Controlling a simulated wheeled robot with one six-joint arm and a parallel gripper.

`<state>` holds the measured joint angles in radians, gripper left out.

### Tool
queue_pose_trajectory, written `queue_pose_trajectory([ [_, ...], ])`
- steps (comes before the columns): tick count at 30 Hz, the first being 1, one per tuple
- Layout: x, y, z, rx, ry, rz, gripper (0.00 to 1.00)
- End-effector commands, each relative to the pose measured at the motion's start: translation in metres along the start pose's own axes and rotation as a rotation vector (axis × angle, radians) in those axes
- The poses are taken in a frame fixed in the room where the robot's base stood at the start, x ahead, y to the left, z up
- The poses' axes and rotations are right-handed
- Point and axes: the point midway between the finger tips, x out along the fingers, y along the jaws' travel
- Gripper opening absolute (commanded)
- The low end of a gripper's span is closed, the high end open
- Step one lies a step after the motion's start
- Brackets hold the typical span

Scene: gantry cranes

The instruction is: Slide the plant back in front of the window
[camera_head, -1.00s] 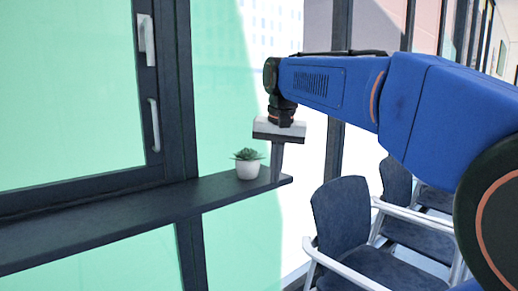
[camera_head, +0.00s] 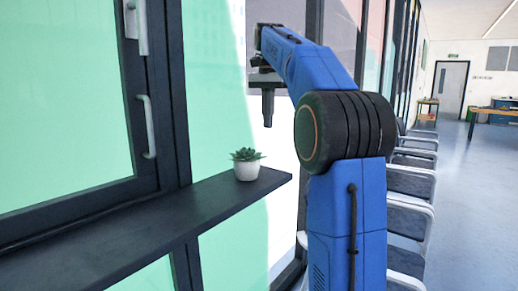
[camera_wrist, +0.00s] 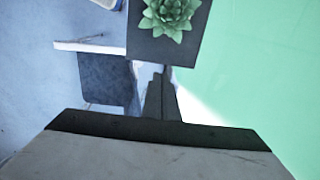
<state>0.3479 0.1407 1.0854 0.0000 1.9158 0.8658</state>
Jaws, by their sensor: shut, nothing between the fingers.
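The plant (camera_head: 246,164) is a small green succulent in a white pot. It stands upright near the right end of the dark shelf (camera_head: 140,222), right of the window's frame. The window (camera_head: 70,100) has a green-tinted pane and a dark frame, at the left. My gripper (camera_head: 268,124) is shut and empty, pointing down, to the right of the plant and higher in the picture, apart from it. In the wrist view the plant (camera_wrist: 172,16) shows from above at the top, beyond my closed fingertips (camera_wrist: 160,74); its pot is mostly hidden under the leaves.
A silver window handle (camera_head: 148,126) juts from the frame. A row of dark chairs (camera_head: 408,182) with pale armrests stands to the right, partly behind my arm. The shelf left of the plant is bare. Open floor (camera_head: 478,200) lies at the far right.

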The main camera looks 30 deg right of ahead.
Motion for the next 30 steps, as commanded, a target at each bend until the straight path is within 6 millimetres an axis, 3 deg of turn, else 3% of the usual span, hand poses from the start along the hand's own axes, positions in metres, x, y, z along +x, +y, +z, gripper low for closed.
queue_pose_trajectory([
  [17,0.096,0.001,0.001,-0.002,-0.001,0.001,0.0],
  [24,0.092,0.0,0.033,-0.004,0.001,-0.001,0.0],
  [30,0.092,0.0,0.04,-0.002,0.0,0.0,0.0],
])
